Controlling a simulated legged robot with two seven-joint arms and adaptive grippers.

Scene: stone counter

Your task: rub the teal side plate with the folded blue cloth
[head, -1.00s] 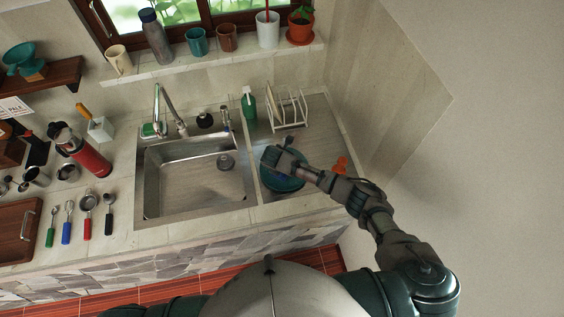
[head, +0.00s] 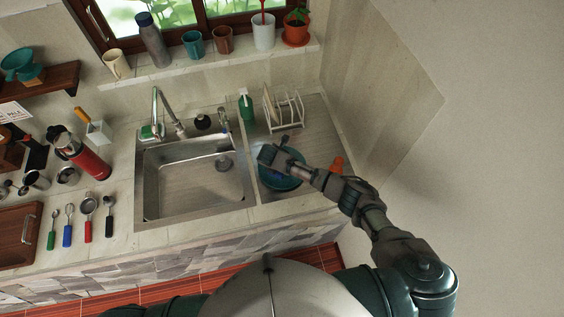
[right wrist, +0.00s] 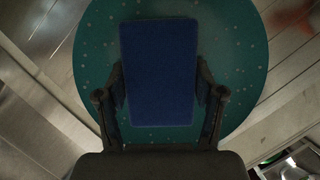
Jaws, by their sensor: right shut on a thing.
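The teal side plate (head: 292,182) lies on the metal drainboard to the right of the sink. In the right wrist view the speckled plate (right wrist: 232,62) fills much of the picture behind the cloth. The folded blue cloth (right wrist: 159,70) is a flat blue rectangle between the fingers of my right gripper (right wrist: 160,98), which is shut on it. The cloth is over the plate; I cannot tell whether it touches. In the head view my right gripper (head: 270,156) is above the plate and hides part of it. My left gripper is out of view.
The metal sink (head: 190,182) is left of the plate. A white dish rack (head: 284,110) and a green bottle (head: 246,105) stand behind it. An orange object (head: 337,164) is at its right. Spoons and a red flask (head: 88,160) are far left.

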